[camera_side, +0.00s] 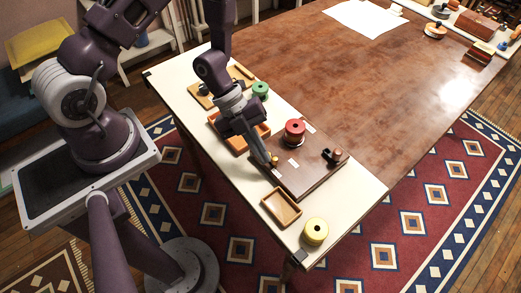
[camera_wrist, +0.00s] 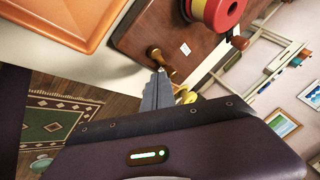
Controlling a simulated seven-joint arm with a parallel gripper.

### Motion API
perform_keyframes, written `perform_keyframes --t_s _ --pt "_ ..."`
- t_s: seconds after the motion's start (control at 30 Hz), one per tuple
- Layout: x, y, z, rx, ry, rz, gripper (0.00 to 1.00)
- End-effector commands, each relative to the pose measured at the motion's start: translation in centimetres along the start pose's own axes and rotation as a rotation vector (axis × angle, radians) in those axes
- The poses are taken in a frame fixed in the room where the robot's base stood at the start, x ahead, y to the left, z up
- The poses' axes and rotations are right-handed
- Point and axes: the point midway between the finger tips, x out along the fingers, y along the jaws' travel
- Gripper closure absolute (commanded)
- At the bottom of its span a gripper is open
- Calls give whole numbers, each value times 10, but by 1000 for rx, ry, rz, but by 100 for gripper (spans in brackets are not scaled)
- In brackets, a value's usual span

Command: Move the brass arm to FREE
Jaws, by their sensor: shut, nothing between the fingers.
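A dark brown board (camera_side: 310,178) lies on the cream strip of the table. A small brass piece (camera_side: 275,159), which looks like the brass arm, is at its near left edge. In the wrist view the brass arm (camera_wrist: 160,62) is a short bar with rounded ends on the board's face (camera_wrist: 140,28). My gripper (camera_side: 268,163) is shut and empty, pointing down beside the brass arm. In the wrist view its fingertips (camera_wrist: 161,74) are right against or just short of it; I cannot tell if they touch. A small white label (camera_wrist: 185,48) lies near it; its writing is unreadable.
A red spool (camera_side: 295,132) stands on the board, with a dark fitting and brown knob (camera_side: 331,155) to its right. A wooden tray (camera_side: 281,207) and yellow spool (camera_side: 315,232) stand nearer the front corner. A green spool (camera_side: 260,91) is behind. The brown tabletop (camera_side: 380,100) is mostly clear.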

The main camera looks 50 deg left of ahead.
Motion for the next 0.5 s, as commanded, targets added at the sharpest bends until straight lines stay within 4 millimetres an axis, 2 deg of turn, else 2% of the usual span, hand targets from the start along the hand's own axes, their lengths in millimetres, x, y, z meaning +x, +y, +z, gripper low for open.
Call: perform_keyframes --t_s 0.5 --pt "4 -4 -3 1 2 -1 100"
